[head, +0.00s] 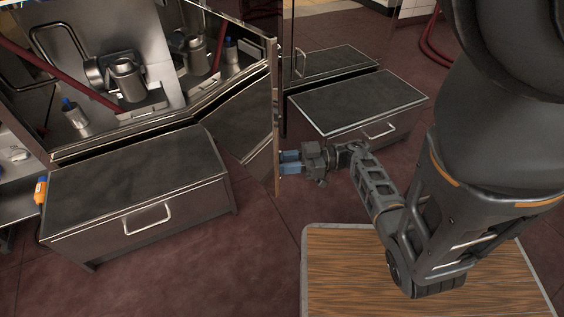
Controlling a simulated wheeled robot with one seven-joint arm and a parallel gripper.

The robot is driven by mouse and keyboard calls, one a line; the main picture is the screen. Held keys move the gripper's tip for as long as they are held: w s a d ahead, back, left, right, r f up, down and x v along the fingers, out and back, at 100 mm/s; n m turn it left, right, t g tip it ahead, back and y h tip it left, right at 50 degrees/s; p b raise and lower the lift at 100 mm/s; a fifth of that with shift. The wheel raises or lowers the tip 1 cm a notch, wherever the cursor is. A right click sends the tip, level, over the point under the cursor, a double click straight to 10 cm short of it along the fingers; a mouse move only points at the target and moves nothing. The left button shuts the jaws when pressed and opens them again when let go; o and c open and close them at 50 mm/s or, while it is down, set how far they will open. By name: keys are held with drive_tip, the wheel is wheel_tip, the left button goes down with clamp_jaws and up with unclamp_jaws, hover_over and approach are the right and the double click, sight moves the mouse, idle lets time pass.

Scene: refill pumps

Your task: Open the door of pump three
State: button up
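The cabinet door (262,70) at upper centre stands swung outward, its mirror-like inner face reflecting the cabinet's contents. The open cabinet to its left shows a steel pump (126,80), a red hose and a bottle. No pump number is readable. My gripper (284,162) is on the right, outer side of the door's edge strip. Its two blue fingertips reach up to the strip, one above the other with a small gap. Any handle there is hidden, and I cannot tell whether the fingers hold something.
A dark-topped drawer box (135,185) stands below the open cabinet, with an orange bottle (41,190) by its left end. Another drawer box (357,102) stands right of the door. A wood-topped surface (345,265) is at the bottom. Red floor (245,260) between them is clear.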

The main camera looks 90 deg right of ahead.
drive_tip(key=s+d, duration=0.1)
drive_tip(key=s, duration=0.6)
drive_tip(key=shift+s+d, duration=0.2)
drive_tip(key=shift+s, duration=0.05)
idle(0.3)
